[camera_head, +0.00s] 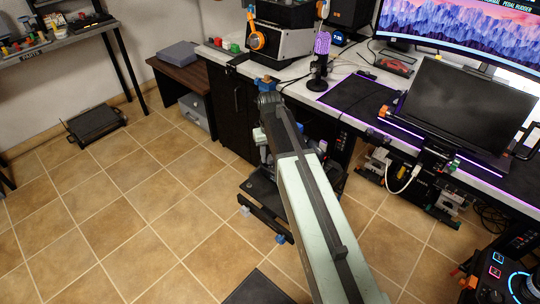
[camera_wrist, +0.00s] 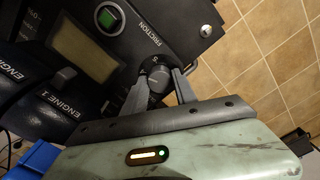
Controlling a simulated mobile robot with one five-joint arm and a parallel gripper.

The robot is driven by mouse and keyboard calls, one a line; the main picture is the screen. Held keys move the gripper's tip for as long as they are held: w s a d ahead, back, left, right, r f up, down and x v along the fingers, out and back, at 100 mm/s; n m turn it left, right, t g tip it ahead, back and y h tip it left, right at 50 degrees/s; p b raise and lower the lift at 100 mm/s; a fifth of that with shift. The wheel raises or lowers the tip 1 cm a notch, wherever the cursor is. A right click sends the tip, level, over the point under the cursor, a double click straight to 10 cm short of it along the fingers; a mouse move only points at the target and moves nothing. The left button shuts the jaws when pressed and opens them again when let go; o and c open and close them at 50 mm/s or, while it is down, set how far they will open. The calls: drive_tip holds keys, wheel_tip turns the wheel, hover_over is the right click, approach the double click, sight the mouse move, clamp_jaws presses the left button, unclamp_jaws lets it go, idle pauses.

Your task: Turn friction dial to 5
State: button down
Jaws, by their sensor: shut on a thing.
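The friction dial (camera_wrist: 155,74) is a small dark round knob on a dark control panel, under the white word FRICTION in the wrist view. My gripper (camera_wrist: 160,85) has one grey finger on each side of the knob and is shut on it. Part of the knob is hidden by the fingers, and its number marks are too small to read for certain.
The panel also has a green-lit switch (camera_wrist: 106,17), a blank display (camera_wrist: 83,51) and ENGINE levers (camera_wrist: 62,87). In the head view a microphone (camera_head: 320,60) and a dark screen (camera_head: 452,105) stand on the desk. The tiled floor (camera_head: 130,200) at left is mostly clear.

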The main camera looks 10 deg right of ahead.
sight(269, 157)
drive_tip(key=m, duration=0.5)
drive_tip(key=shift+m, duration=2.6)
drive_tip(key=shift+a, duration=0.1)
drive_tip(key=c, duration=1)
unclamp_jaws()
wheel_tip(269, 157, up, 8)
drive_tip(key=p, duration=0.8)
